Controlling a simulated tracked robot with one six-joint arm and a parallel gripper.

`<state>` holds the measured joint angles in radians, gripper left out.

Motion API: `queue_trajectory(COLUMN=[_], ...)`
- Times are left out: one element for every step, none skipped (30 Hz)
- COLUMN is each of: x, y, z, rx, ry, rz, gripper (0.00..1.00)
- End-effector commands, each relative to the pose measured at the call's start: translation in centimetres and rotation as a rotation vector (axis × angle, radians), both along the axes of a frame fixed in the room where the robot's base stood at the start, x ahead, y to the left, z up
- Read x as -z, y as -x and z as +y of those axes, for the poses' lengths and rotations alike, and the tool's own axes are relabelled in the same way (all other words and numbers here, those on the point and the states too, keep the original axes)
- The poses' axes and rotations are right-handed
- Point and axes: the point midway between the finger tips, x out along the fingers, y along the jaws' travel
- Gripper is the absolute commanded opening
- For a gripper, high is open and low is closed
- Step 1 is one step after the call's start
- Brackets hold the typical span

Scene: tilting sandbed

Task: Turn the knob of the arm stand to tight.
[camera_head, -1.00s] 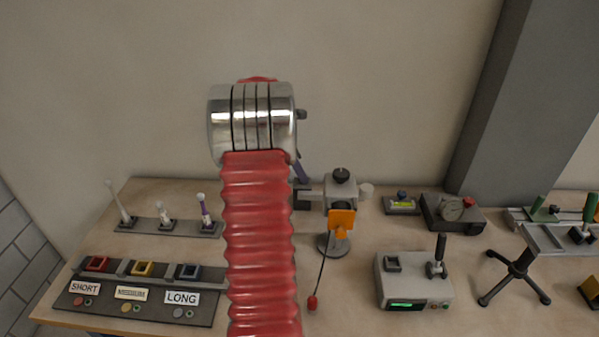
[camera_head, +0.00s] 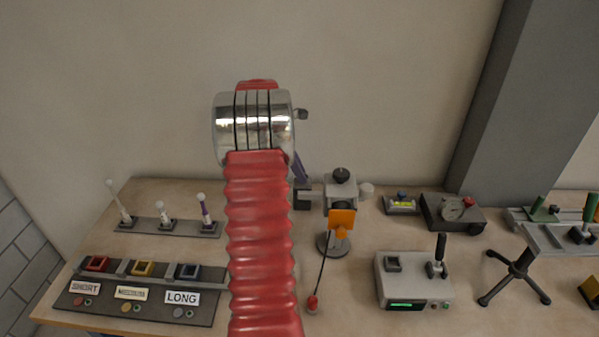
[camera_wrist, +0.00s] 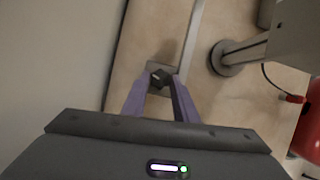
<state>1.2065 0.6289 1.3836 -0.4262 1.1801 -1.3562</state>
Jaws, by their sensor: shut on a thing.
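The arm stand (camera_head: 341,193) is on the bench, right of my red arm, with a grey head, a black top knob (camera_head: 341,174) and a round base (camera_head: 328,246). In the head view my arm hides most of my gripper; part of a purple finger (camera_head: 301,170) shows above a dark block (camera_head: 302,200) at the stand's left side. In the wrist view my gripper (camera_wrist: 159,86) is shut on a small dark knob (camera_wrist: 158,77) over a grey block. The knob's marks and angle are too small to read.
An orange piece (camera_head: 341,221) with a cord hangs at the stand's front. A grey box with a lever (camera_head: 414,280) stands to the right. Left are a rack (camera_head: 167,229) with several upright pieces and a labelled tray (camera_head: 140,309). The wall is close behind.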

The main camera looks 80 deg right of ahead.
Motion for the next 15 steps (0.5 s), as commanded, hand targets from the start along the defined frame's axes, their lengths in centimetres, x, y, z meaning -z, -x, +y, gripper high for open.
queue_trajectory(x=[0.03,0.0,0.04,0.03,0.02,0.01,0.04,0.04,0.01,0.02,0.04,0.01,0.01,0.04,0.03], y=[0.0,0.0,0.01,0.0,0.0,-0.01,-0.01,-0.02,0.0,0.01,0.02,0.02,0.04,0.05,0.09], z=[-0.17,-0.2,-0.23,-0.27,-0.3,-0.35,-0.36,-0.39,-0.42,-0.48,-0.49,-0.54,-0.55,-0.6,-0.62], rx=[0.04,0.068,0.105,0.132,0.161,0.2,0.229,0.257,0.295,0.324,0.352,0.391,0.42,0.448,0.487], ry=[0.001,0.001,0.001,0.001,0.002,0.002,0.001,0.001,0.001,0.002,0.001,0.002,0.001,0.002,0.001], rz=[0.0,0.001,0.001,0.001,0.0,0.001,0.001,0.0,0.001,0.0,0.001,0.0,0.0,0.0,0.001], gripper=[0.04,0.04,0.04,0.04,0.04,0.04,0.04,0.04,0.04,0.04,0.04,0.04,0.04,0.04,0.04])
